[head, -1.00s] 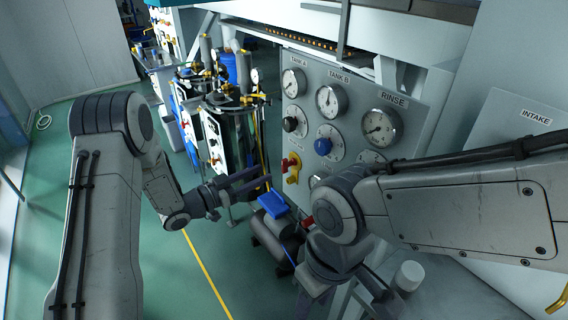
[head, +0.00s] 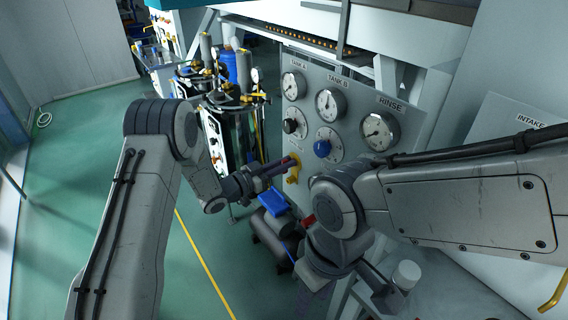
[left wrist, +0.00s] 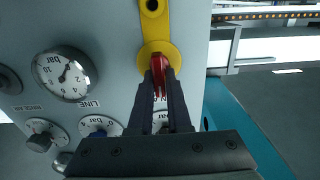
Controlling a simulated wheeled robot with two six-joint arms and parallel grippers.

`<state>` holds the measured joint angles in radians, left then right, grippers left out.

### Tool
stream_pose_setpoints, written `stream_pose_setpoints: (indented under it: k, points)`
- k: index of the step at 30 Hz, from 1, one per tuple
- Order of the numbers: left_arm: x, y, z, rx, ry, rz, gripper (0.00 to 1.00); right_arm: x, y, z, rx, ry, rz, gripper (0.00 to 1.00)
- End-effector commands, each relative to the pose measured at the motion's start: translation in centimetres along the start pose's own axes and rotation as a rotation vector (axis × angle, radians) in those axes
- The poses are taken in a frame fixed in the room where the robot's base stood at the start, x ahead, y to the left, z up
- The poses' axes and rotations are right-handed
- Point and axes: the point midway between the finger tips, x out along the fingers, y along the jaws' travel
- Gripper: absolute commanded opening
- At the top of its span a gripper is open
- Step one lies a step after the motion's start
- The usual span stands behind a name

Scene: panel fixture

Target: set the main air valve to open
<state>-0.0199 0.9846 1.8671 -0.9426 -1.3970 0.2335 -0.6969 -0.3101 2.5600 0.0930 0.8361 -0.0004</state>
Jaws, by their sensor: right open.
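The main air valve has a yellow body (head: 292,177) low on the left side of the grey panel. Its red handle (left wrist: 158,70) shows in the left wrist view, pointing from the yellow body (left wrist: 153,48) in between my fingers. My left gripper (left wrist: 160,88) has one finger on each side of the red handle, with little or no gap visible. In the head view my left gripper (head: 282,167) reaches the valve from the left and partly covers it. My right gripper (head: 312,284) is lower, in front of the panel's lower part, and looks empty; its fingers are partly hidden by its arm.
The panel carries gauges (head: 380,131), a blue knob (head: 322,148) and a black knob (head: 290,126). A dark cylindrical tank (head: 276,228) stands below the valve. Vessels with yellow fittings (head: 238,100) stand behind my left arm. Green floor (head: 90,180) is open at left.

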Motion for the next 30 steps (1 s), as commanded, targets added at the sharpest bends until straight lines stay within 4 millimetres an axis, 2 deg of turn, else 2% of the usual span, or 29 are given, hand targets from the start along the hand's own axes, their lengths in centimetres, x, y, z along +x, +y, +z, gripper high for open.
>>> stream_pose_setpoints:
  k: [20,26,30]
  points:
    - [-0.1,0.1,0.1,0.07,0.0,0.0,0.0,1.1,0.1,0.1,0.0,0.0,0.0,0.45]
    - [-0.1,0.2,0.4,0.159,0.001,0.0,0.0,2.6,0.2,0.1,0.0,0.0,0.0,0.45]
    - [-0.1,0.3,0.7,0.272,0.001,-0.001,0.0,4.5,0.3,0.2,0.0,0.0,0.0,0.45]
